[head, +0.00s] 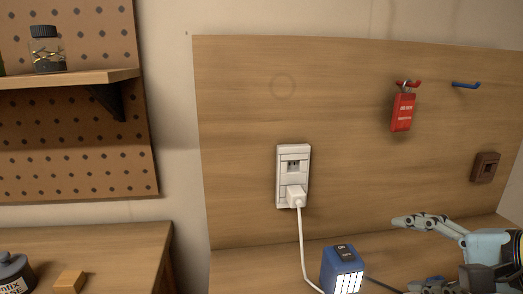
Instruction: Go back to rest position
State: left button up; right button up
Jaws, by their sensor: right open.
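My right gripper (412,254) is at the lower right of the head view. Its jaws are open and point left, with one pale blue finger above and the other low at the frame's bottom edge. No object shows between the fingers. A blue lamp box (342,268) with a lit front and an ON/OFF top stands to the left of the gripper, apart from it. My left gripper is not in view.
A white plug (296,196) sits in the white outlet (292,160), its cord running down. A red tag (403,112) hangs on a red hook; a blue hook (465,85) is bare. A brown socket (485,167) is right. A wooden block (70,281) lies lower left.

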jog(key=s+d+f+n+g+h, duration=0.1)
jog(key=s+f+n+g+h, duration=0.25)
jog(key=s+n, duration=0.5)
jog(key=s+d+f+n+g+h, duration=0.2)
jog(key=s+f+n+g+h, duration=0.3)
jog(key=s, duration=0.7)
notch_tip(320, 180, down, 31)
jog(key=s+d+n+y+b, duration=0.1)
jog(key=s+d+b, duration=0.15)
jog(key=b, duration=0.25)
jog(key=s+d+f+b, duration=0.1)
jog(key=s+f+b, duration=0.3)
jog(key=s+f, duration=1.4)
jog(key=shift+f, duration=0.95)
jog(key=shift+g+y, duration=0.25)
